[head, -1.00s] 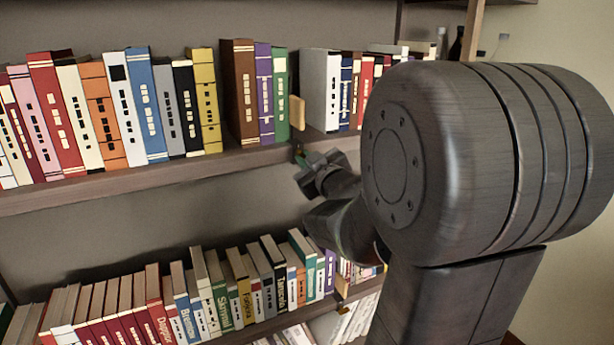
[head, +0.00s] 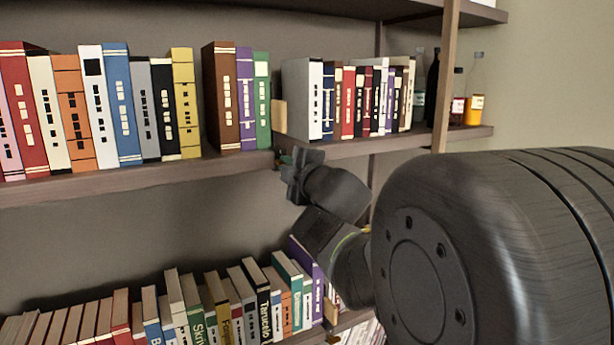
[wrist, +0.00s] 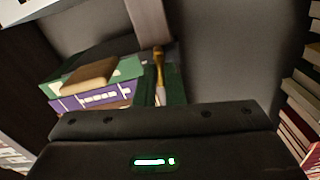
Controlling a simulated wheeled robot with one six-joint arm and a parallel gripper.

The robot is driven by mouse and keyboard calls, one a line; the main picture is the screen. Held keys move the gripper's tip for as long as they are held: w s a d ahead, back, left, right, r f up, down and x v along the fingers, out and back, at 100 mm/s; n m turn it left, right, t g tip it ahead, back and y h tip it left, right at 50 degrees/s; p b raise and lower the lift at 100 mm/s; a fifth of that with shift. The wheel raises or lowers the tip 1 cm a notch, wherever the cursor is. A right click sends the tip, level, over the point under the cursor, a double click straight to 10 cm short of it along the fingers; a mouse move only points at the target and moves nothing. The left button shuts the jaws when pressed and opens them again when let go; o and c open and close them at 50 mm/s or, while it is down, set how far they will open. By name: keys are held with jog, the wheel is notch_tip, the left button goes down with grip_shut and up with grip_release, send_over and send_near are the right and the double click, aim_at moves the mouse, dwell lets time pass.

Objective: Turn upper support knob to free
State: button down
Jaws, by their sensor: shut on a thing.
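The upper support knob shows in the wrist view as a slim brass-yellow piece (wrist: 158,68) between my gripper's dark green-tinted fingers. My gripper (wrist: 160,84) is shut on it. In the head view my gripper (head: 290,168) is at the front edge of the upper shelf (head: 130,181), just below a tan wooden block (head: 279,116) beside the green book (head: 262,100). There the knob is mostly hidden by my gripper, and its turn position cannot be told. The tan block also shows in the wrist view (wrist: 90,75), against the green book.
Books stand on the upper shelf on both sides of the tan block, including a white one (head: 302,100) to its right. Bottles (head: 476,100) stand farther right beyond a wooden upright (head: 446,80). A lower row of books (head: 235,305) is beneath my gripper.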

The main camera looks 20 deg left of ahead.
jog(key=shift+f+n+b, duration=0.1)
jog(key=shift+n+b, duration=0.45)
jog(key=shift+n, duration=0.45)
jog(key=c, duration=1.5)
grip_release()
jog(key=shift+p+v, duration=2.2)
jog(key=shift+v, duration=4.7)
